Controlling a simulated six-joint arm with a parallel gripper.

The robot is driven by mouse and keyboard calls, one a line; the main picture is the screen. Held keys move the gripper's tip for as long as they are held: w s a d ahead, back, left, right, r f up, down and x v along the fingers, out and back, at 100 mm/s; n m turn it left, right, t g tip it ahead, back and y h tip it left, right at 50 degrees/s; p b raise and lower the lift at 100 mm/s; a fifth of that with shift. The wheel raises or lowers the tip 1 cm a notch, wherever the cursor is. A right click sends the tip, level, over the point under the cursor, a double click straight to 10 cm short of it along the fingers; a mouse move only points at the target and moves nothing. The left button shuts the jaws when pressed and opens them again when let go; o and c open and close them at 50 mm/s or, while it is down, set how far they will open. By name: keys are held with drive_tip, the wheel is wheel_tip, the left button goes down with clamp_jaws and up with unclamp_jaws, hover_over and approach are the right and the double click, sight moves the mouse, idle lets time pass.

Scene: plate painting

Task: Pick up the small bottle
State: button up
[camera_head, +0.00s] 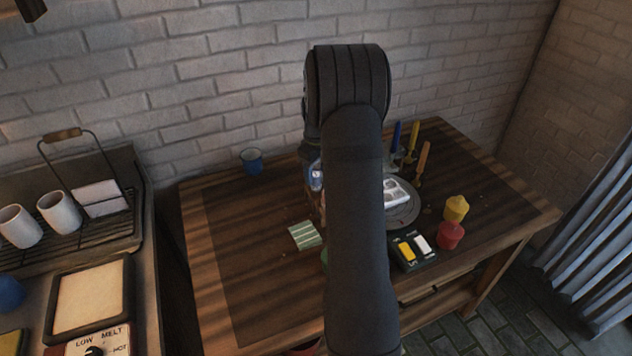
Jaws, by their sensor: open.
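A small yellow bottle (456,208) and a small red bottle (450,235) stand close together near the right front part of the wooden table (245,260). I cannot tell which one the task means, or whether another bottle is hidden behind my arm. My arm rises through the middle of the view and bends back down behind itself. My gripper is hidden behind it, so its place relative to the bottles does not show. A small blue and white patch and a brownish patch show just left of my arm; I cannot tell what they are.
A round grey plate (411,212), partly hidden, bears a white paint palette (396,193). Blue, yellow and orange upright sticks stand behind it. A dark tray (413,262) holds yellow and white blocks. A green striped cloth (304,235) and a blue cup (252,161) are left.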

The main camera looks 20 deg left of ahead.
wheel_tip(320, 180, down, 2)
drive_tip(key=shift+f, duration=0.25)
drive_tip(key=c, duration=0.8)
drive_tip(key=shift+r, duration=0.1)
drive_tip(key=shift+r, duration=0.6)
drive_tip(key=r, duration=0.1)
drive_tip(key=d+r, duration=0.1)
drive_tip(key=r, duration=0.1)
drive_tip(key=shift+r, duration=0.25)
drive_tip(key=d+r, duration=0.2)
drive_tip(key=d, duration=0.1)
drive_tip(key=d+r, duration=0.2)
drive_tip(key=d, duration=0.2)
drive_tip(key=s+d+r, duration=0.1)
drive_tip(key=d+r, duration=0.1)
drive_tip(key=d, duration=0.1)
drive_tip(key=shift+d+r, duration=0.1)
drive_tip(key=shift+d, duration=0.25)
drive_tip(key=shift+w, duration=0.15)
